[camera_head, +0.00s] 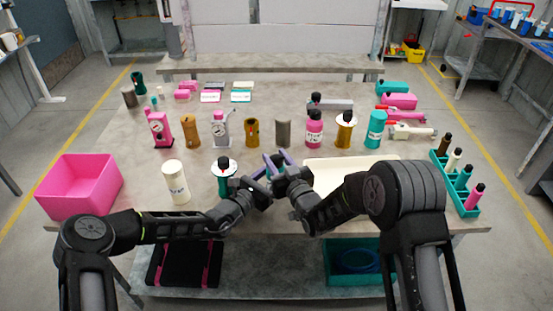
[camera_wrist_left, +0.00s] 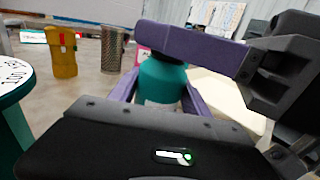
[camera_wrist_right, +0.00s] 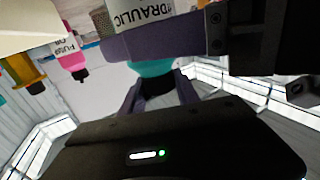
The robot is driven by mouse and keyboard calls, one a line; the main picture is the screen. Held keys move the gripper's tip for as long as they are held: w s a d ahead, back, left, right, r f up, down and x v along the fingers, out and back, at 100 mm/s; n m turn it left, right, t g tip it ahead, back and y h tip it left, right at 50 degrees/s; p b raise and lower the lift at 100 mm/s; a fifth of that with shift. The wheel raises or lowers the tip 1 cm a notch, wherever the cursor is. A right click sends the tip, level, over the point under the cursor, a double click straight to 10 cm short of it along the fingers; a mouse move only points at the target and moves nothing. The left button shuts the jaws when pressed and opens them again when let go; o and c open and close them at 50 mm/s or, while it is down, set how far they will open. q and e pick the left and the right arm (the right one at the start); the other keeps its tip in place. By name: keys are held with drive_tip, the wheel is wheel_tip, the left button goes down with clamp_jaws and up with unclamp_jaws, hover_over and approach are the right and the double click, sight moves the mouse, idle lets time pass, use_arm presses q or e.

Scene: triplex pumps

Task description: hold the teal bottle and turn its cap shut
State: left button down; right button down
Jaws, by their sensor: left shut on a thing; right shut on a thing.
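The teal bottle shows between my left gripper's purple fingers in the left wrist view (camera_wrist_left: 160,84). The left gripper (camera_head: 264,168) is shut around its body. In the right wrist view the bottle (camera_wrist_right: 150,68) appears upside down, with a white label partly reading "DRAULIC". Its black cap (camera_wrist_right: 157,86) sits at the bottle's neck, between the fingers of my right gripper (camera_head: 284,163), which is shut on it. Whether the cap is fully seated cannot be told. In the head view the two grippers meet over the table's front middle and mostly hide the bottle.
A pink bin (camera_head: 80,187) stands at the table's left. A cream bottle (camera_head: 176,182) and a dial-topped teal item (camera_head: 223,168) are beside my left arm. A cream tray (camera_head: 345,172) lies behind my right arm, and a teal rack (camera_head: 457,188) stands at right.

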drive_tip(key=shift+m+t+h, duration=0.4)
drive_tip(key=shift+m+h, duration=0.7)
drive_tip(key=shift+h, duration=0.55)
drive_tip(key=shift+m+t+h, duration=0.4)
drive_tip(key=shift+m+h, duration=0.7)
drive_tip(key=shift+h, duration=0.55)
drive_tip(key=c, duration=0.9)
unclamp_jaws()
drive_tip(key=s, duration=1.2)
drive_tip(key=shift+d, duration=0.2)
